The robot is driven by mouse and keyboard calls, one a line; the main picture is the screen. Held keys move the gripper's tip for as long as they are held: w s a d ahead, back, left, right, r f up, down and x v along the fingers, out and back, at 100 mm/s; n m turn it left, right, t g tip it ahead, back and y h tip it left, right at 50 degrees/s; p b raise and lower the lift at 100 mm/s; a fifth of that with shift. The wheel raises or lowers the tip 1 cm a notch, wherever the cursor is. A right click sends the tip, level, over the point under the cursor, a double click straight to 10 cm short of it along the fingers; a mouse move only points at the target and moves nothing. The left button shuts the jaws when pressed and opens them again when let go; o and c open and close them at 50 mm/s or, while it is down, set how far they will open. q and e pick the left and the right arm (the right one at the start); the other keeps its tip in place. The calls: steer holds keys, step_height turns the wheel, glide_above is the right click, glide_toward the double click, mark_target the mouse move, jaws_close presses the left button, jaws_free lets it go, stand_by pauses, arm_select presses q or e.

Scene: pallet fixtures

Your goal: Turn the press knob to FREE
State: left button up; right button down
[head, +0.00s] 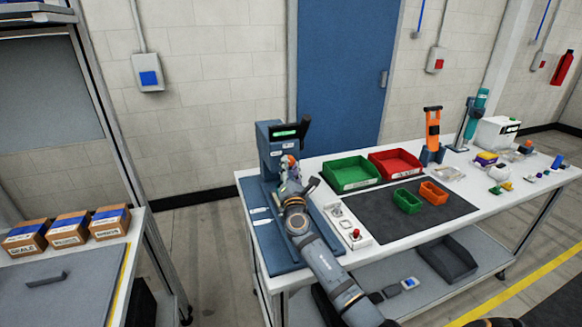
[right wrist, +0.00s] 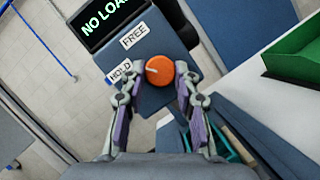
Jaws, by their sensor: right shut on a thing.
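The press (head: 271,148) is a blue-grey machine with a lit green display, standing at the left end of the white table. Its orange knob (right wrist: 159,71) shows in the right wrist view, with a white mark on its left side pointing toward the HOLD label (right wrist: 120,72). The FREE label (right wrist: 134,36) is above and left of the knob. My right gripper (head: 289,172) is at the press front, shut on the knob, one finger on each side. It also shows in the right wrist view (right wrist: 159,77). My left gripper is not in view.
The press display (right wrist: 108,17) reads "NO LOA", cut off by the frame. A green bin (head: 351,175) and a red bin (head: 396,163) stand right of the press. A small panel with a red button (head: 356,233) lies near my right arm. Bare dark mat (head: 385,228) lies right of it.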

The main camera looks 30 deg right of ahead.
steer(key=m, duration=0.2)
steer(key=m+g+p, duration=0.1)
steer(key=m, duration=0.1)
steer(key=m+g+h, duration=0.1)
steer(key=m, duration=0.1)
steer(key=shift+a+r, duration=0.15)
steer(key=shift+r, duration=0.1)
steer(key=shift+m+g+p, duration=0.45)
steer(key=shift+m+g, duration=0.15)
steer(key=shift+m, duration=0.7)
steer(key=c, duration=1)
jaws_free()
